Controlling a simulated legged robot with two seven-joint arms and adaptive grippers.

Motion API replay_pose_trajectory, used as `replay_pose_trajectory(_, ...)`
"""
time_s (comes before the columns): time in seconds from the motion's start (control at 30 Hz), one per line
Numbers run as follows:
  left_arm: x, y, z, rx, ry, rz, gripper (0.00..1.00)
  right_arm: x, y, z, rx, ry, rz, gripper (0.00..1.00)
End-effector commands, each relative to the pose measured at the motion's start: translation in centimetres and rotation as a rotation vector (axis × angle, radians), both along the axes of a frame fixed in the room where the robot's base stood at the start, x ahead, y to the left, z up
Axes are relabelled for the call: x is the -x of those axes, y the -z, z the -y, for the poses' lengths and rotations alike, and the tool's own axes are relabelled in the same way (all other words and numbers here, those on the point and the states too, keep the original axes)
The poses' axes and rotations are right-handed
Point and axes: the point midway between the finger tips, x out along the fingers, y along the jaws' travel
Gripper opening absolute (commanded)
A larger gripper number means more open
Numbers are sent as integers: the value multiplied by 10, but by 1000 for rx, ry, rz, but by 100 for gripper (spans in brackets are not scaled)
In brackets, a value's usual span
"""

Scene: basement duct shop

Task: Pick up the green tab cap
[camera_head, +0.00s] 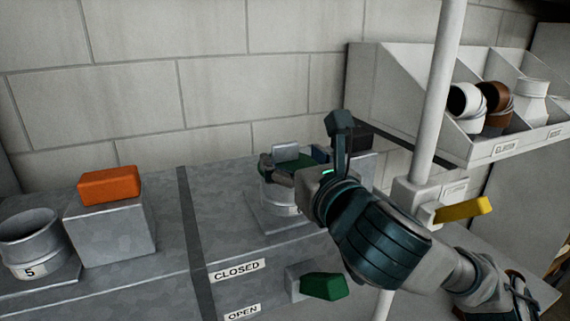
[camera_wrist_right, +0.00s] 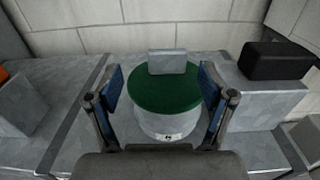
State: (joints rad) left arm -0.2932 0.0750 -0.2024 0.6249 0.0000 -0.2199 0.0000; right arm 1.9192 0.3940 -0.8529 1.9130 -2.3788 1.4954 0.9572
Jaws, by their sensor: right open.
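The green tab cap (camera_wrist_right: 165,92) is a round green disc with an upright grey tab (camera_wrist_right: 167,62). It sits on top of a short grey round collar (camera_wrist_right: 172,124) with a number label too small to read. In the head view the tab (camera_head: 286,152) shows, while my right gripper partly hides the cap. My right gripper (camera_wrist_right: 161,80) is open, with its blue-padded fingers on either side of the cap. The tab stands between the fingers, toward the far side. I cannot tell whether the fingers touch the cap. My left gripper is out of view.
An orange block (camera_head: 110,185) rests on a grey box at left, beside an open collar marked 5 (camera_head: 31,247). A black block (camera_wrist_right: 276,61) lies right of the cap. A green lever (camera_head: 323,286), a yellow lever (camera_head: 463,209), a white pole (camera_head: 439,95) and a bin shelf (camera_head: 395,88) are near my right arm.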

Motion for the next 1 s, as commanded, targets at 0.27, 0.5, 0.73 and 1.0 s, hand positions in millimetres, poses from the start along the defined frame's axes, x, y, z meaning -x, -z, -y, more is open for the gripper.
replay_pose_trajectory(0.27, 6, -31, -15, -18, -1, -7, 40, -39, 2, -4, -9, 3, -5, 81)
replay_pose_trajectory(0.5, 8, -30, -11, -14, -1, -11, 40, -44, 5, -7, -7, 2, -3, 81)
replay_pose_trajectory(0.73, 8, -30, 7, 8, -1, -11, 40, -44, 5, -15, -3, 3, -3, 39)
replay_pose_trajectory(1.0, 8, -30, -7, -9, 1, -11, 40, -46, 6, -13, -4, 2, -6, 14)
